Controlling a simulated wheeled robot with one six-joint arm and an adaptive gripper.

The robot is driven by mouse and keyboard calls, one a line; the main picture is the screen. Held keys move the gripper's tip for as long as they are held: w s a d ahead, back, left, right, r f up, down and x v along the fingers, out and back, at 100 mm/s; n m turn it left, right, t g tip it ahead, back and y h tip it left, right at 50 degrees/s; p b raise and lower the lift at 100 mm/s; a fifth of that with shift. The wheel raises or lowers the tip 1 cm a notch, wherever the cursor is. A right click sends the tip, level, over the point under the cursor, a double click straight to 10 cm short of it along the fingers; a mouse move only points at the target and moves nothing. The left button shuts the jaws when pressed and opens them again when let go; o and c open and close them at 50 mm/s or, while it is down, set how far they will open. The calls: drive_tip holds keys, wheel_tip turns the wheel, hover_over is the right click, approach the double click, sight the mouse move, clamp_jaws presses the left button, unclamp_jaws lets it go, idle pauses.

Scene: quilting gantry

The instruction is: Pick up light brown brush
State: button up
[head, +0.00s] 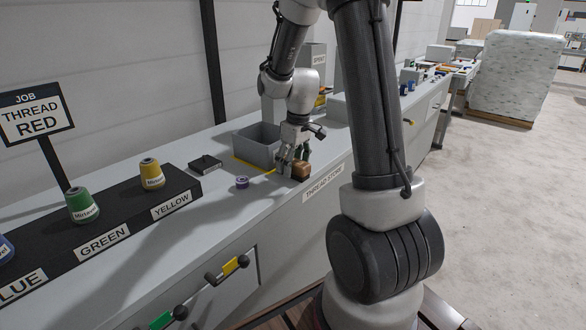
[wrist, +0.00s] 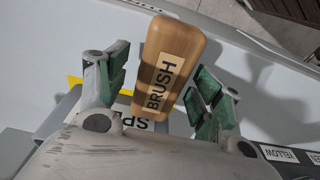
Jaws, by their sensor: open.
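The light brown brush (wrist: 172,62) is a wooden block with rounded corners and a label reading BRUSH. In the wrist view it lies between the two green-padded fingers of my open gripper (wrist: 160,90), with a gap visible on each side. In the head view the brush (head: 301,169) sits on the grey counter near its front edge, above the THREAD STORE label. My gripper (head: 292,158) is right at it there, coming from above and behind.
A grey bin (head: 257,147) stands behind the brush. A small dark tray (head: 205,164) and a purple spool (head: 242,182) are to its left. Yellow (head: 151,174) and green (head: 82,206) thread cones stand on a black rack farther left. The counter front between is clear.

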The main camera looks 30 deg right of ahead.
drive_tip(key=c, duration=1.2)
drive_tip(key=shift+r, duration=0.1)
drive_tip(key=shift+c, duration=0.2)
wheel_tip(320, 180, up, 10)
drive_tip(key=shift+f, duration=0.1)
drive_tip(key=o, duration=0.6)
drive_tip(key=c, duration=0.3)
drive_tip(key=shift+c, duration=0.2)
